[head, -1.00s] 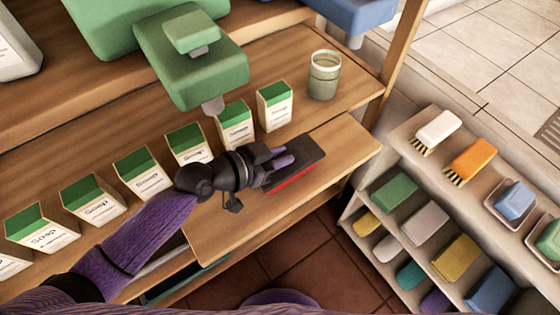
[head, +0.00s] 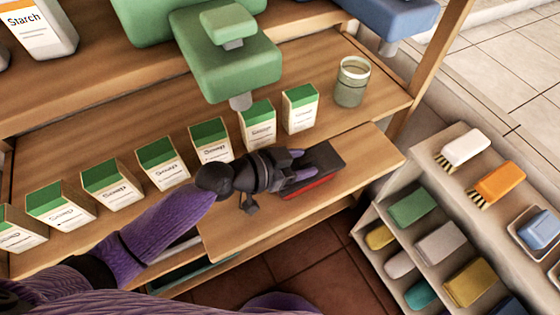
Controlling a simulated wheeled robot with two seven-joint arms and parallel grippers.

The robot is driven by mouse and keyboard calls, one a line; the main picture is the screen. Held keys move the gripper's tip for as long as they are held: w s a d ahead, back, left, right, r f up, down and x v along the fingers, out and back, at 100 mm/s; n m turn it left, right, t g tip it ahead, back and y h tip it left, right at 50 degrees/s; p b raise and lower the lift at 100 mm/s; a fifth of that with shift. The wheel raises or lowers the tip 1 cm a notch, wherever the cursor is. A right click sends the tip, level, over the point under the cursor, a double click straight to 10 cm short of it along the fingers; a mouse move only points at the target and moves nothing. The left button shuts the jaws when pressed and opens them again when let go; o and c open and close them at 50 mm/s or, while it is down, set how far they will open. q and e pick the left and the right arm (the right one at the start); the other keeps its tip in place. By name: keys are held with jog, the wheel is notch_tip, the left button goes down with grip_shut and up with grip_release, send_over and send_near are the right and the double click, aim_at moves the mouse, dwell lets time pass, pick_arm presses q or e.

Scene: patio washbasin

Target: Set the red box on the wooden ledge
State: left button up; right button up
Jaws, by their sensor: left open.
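The red box (head: 327,157) has a dark top and a red side, and lies on the wooden ledge (head: 372,152), a board in front of the shelf with the soap boxes. My left gripper (head: 302,166) reaches in from the left with its purple fingers at the near left part of the red box. The jaws are open; I cannot tell whether a finger touches the box. The gripper hides the left end of the box. My right gripper is not in view.
A row of green-topped soap boxes (head: 212,140) stands just behind the ledge, with a glass jar (head: 351,82) to their right. A green dispenser (head: 225,60) hangs over the row. A rack with brushes (head: 497,182) and sponges stands at the right.

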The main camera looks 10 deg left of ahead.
pick_arm(q)
jog(key=shift+a+r, duration=0.1)
jog(key=shift+r, duration=0.15)
jog(key=v, duration=1.1)
jog(key=shift+s+a, duration=0.3)
